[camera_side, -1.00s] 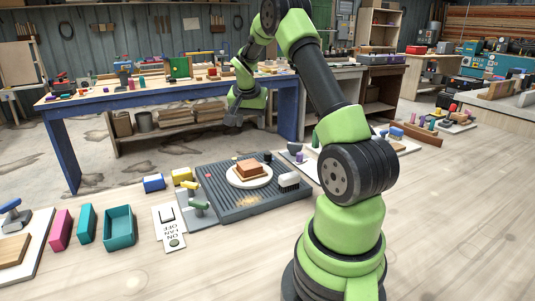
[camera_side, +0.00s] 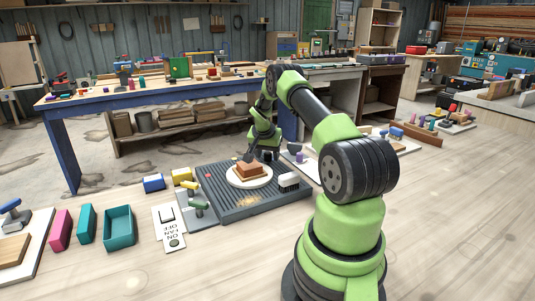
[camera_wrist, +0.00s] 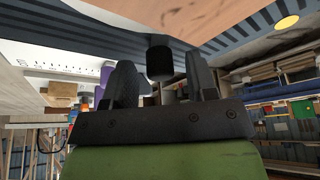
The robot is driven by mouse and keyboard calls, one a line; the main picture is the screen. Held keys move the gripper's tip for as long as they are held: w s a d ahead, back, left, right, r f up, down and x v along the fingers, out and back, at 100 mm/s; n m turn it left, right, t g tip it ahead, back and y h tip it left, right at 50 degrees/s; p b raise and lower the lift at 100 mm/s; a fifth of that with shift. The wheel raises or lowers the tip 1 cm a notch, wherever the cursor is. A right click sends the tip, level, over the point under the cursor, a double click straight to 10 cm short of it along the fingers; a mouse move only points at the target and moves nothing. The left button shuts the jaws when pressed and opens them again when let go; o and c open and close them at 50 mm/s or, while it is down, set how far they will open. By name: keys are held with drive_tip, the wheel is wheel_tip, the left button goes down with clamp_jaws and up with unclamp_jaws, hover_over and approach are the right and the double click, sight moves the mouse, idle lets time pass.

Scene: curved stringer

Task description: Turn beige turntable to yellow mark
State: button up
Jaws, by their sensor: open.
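The beige turntable (camera_side: 249,182) is a pale round disc on a dark ribbed mat, with a brown block (camera_side: 249,171) on top. My gripper (camera_side: 249,156) is low at the far side of the disc. In the wrist view my gripper (camera_wrist: 162,80) is open, with its dark fingers on either side of a black round knob (camera_wrist: 159,60). I cannot tell whether they touch it. A yellow round spot (camera_wrist: 287,22) lies at the upper right of that view.
The ribbed mat (camera_side: 238,211) carries a white-and-black brush-like piece (camera_side: 289,181) right of the disc. A teal bin (camera_side: 118,226) is farther left. The bench front is clear.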

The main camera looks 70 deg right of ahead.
sight(235, 161)
clamp_jaws()
drive_tip(key=shift+w+d, duration=0.1)
drive_tip(key=shift+w, duration=0.05)
idle(0.4)
drive_tip(key=shift+w+d+n+t, duration=0.15)
drive_tip(key=shift+w+n+t, duration=0.35)
drive_tip(key=shift+w+n, duration=0.65)
drive_tip(key=shift+w+n+t+y, duration=0.3)
drive_tip(key=shift+w+n+t, duration=0.4)
drive_tip(key=shift+w+n, duration=0.9)
drive_tip(key=shift+w+a+n+t+y, duration=0.2)
drive_tip(key=shift+w+a+n, duration=0.2)
drive_tip(key=shift+n, duration=0.5)
drive_tip(key=shift+w+a+n+t+y, duration=0.25)
drive_tip(key=shift+w+n, duration=0.2)
drive_tip(key=shift+n, duration=0.4)
drive_tip(key=shift+w+a+f+n+t+y, duration=0.1)
drive_tip(key=shift+w+a+n+t+y, duration=0.1)
drive_tip(key=shift+w+a+n, duration=0.3)
drive_tip(key=shift+w+a+n+t+y, duration=0.2)
drive_tip(key=shift+w+n, duration=0.25)
drive_tip(key=shift+n, duration=0.35)
drive_tip(key=shift+w+a, duration=0.1)
